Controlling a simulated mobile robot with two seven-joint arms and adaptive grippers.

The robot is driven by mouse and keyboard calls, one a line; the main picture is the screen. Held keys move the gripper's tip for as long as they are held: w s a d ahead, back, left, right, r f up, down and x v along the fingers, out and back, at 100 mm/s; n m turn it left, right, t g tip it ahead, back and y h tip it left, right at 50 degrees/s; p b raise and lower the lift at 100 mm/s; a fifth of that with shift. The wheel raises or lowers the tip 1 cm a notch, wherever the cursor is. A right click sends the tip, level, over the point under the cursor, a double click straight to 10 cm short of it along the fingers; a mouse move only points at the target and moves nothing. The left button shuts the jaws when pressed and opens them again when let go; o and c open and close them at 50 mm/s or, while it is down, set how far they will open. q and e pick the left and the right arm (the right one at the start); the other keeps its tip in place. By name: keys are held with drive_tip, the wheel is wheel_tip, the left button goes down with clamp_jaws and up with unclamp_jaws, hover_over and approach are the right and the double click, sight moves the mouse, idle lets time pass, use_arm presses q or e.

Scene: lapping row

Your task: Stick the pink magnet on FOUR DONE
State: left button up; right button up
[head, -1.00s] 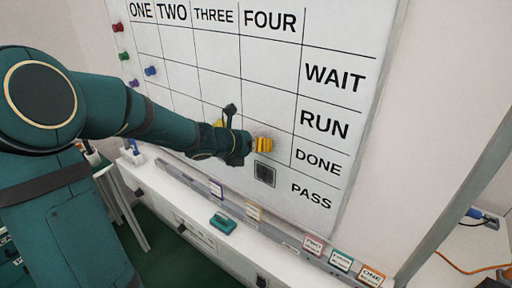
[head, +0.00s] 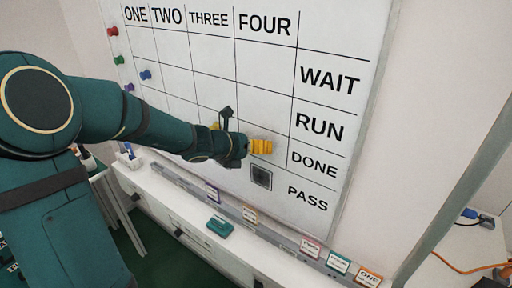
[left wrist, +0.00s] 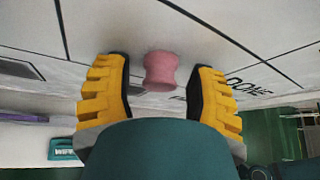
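The whiteboard (head: 265,70) has columns ONE to FOUR and rows WAIT, RUN, DONE and PASS. My left gripper (head: 264,147) is at the board in the FOUR column, level with the DONE row (head: 313,165). The left wrist view shows the pink magnet (left wrist: 160,70) standing on the board between the two yellow fingers (left wrist: 160,95). The fingers are open, with a gap on each side of the magnet. In the head view the gripper hides the magnet. My right gripper is not in view.
Red (head: 112,31), green (head: 118,60), purple (head: 129,87) and blue (head: 146,75) magnets sit at the board's left. A dark square (head: 261,176) is on the board below the gripper. A teal eraser-like block (head: 220,226) lies on the ledge below, and labelled cards (head: 338,263) stand at right.

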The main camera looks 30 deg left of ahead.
use_arm(q)
drive_tip(key=v, duration=1.2)
drive_tip(key=shift+r, duration=0.1)
